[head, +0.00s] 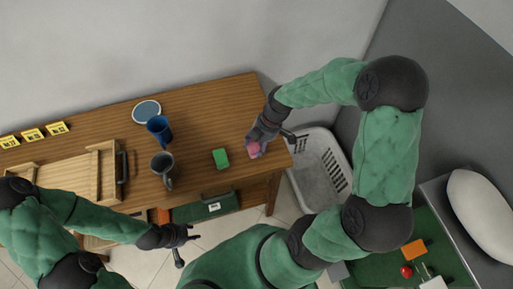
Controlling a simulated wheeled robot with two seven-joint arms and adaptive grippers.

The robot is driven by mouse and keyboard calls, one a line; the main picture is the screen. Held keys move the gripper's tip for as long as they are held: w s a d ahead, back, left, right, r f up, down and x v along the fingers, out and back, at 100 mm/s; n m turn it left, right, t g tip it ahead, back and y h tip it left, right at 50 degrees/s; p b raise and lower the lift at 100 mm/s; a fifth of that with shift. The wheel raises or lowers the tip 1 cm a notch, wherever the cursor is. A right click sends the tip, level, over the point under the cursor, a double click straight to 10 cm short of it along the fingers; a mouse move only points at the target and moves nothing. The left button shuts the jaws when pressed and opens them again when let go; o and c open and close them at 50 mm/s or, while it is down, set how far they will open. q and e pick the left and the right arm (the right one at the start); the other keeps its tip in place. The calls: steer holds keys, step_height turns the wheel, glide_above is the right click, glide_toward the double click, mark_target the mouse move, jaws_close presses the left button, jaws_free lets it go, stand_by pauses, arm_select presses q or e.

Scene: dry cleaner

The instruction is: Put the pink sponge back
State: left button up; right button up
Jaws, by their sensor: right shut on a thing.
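The pink sponge (254,149) is at the right end of the wooden table (205,105). My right gripper (259,143) is shut on it from above and partly covers it. I cannot tell whether the sponge touches the tabletop. A green sponge (220,158) lies on the table just left of it. My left gripper (189,239) is in front of the table, over the floor, and holds nothing that I can see; its fingers appear spread apart.
A wooden tray (75,178) lies further left, near yellow signs (33,134). A white basket (322,166) stands right of the table.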

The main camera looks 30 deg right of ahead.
step_height(320, 180, down, 2)
steer(key=shift+f, duration=0.2)
steer(key=shift+r, duration=0.1)
steer(key=o, duration=1.3)
steer(key=shift+c, duration=0.2)
steer(key=p+v, duration=0.2)
steer(key=v, duration=1)
